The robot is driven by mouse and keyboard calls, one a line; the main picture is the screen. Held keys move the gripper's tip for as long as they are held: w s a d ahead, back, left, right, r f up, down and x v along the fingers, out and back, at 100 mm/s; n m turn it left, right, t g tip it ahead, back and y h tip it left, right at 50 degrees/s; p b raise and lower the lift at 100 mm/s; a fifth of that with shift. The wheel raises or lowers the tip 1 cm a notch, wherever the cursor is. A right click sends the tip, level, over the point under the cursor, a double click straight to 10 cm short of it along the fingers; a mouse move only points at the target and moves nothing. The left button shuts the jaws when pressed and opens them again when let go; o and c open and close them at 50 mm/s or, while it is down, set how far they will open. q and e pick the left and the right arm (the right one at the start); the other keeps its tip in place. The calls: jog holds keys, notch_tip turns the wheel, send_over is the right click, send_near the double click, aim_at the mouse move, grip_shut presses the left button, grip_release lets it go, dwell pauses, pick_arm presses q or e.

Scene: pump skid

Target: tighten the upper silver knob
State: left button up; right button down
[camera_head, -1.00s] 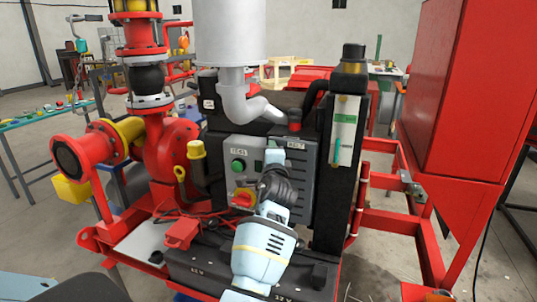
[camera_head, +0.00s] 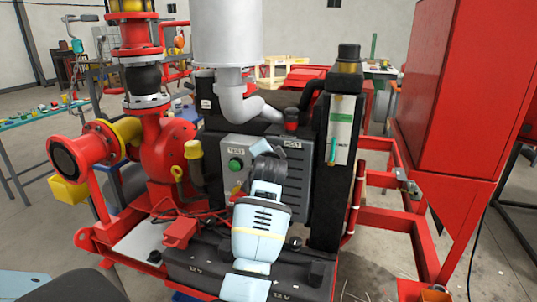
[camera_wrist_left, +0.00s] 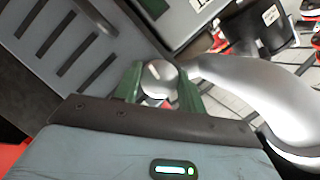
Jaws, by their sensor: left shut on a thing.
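The silver knob (camera_wrist_left: 158,76) shows in the left wrist view as a small round shiny piece. My left gripper (camera_wrist_left: 160,88) is shut on it, with one green finger on each side. I cannot make out a second silver knob in either view. My right gripper is not in view.
A silver exhaust pipe (camera_wrist_left: 245,88) curves close beside the gripper and hangs under the silver muffler (camera_head: 228,35). A black battery box (camera_head: 200,268) lies below. A tall red cabinet (camera_head: 455,90) stands at the right.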

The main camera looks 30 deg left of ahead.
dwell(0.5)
pick_arm(q)
jog(key=o, duration=1)
jog(key=shift+c, duration=0.2)
jog(key=v, duration=0.7)
jog(key=shift+s+d, duration=0.2)
jog(key=shift+s, duration=0.15)
